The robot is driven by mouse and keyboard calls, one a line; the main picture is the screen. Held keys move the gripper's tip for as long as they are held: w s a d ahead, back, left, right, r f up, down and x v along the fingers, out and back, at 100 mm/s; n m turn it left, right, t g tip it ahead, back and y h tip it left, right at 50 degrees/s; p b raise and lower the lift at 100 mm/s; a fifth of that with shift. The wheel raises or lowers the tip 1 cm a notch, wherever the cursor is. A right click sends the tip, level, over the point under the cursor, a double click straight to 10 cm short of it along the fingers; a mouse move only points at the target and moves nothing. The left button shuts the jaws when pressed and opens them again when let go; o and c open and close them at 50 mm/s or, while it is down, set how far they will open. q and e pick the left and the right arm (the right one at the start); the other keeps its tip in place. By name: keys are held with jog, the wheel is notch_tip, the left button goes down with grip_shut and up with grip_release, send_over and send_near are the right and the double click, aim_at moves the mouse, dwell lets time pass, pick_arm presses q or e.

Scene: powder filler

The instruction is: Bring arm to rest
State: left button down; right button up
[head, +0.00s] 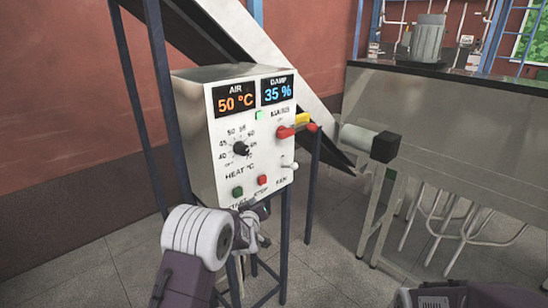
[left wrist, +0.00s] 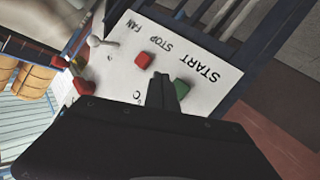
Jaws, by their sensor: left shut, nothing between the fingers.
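A white control box (head: 220,150) stands on dark legs. Its displays read AIR 50 °C and DAMP 35 %, and a small green lamp (head: 258,115) is lit. Below are a HEAT knob (head: 241,149), a green START button (head: 238,192), a red STOP button (head: 262,180) and a FAN switch (head: 289,166). My left gripper (head: 262,210) is shut and empty, just in front of the panel's lower edge. In the left wrist view its closed fingers (left wrist: 163,90) appear beside the green button (left wrist: 181,89); I cannot tell whether they touch. My right gripper is out of view.
A sloping chute (head: 265,60) passes behind the box. A steel bench (head: 440,115) with a roller-like cylinder (head: 358,138) stands at right. Tiled floor (head: 330,260) in front is open.

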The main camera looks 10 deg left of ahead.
pick_arm(q)
notch_tip(320, 180, up, 6)
jog(key=s+a+b, duration=0.1)
jog(key=s+b, duration=0.1)
jog(key=s, duration=0.1)
jog(key=s+d+f+m+g+h, duration=0.1)
jog(key=s+f+m+g, duration=0.2)
jog(key=s, duration=1.5)
jog(key=s+d+f+m+g+h+b, duration=0.1)
jog(key=s+f+m+g, duration=0.3)
jog(key=s+f+g, duration=0.6)
jog(key=s+f, duration=0.5)
jog(key=s, duration=0.2)
jog(key=shift+s+d+h, duration=0.15)
jog(key=shift+s+h, duration=0.15)
jog(key=shift+s, duration=0.1)
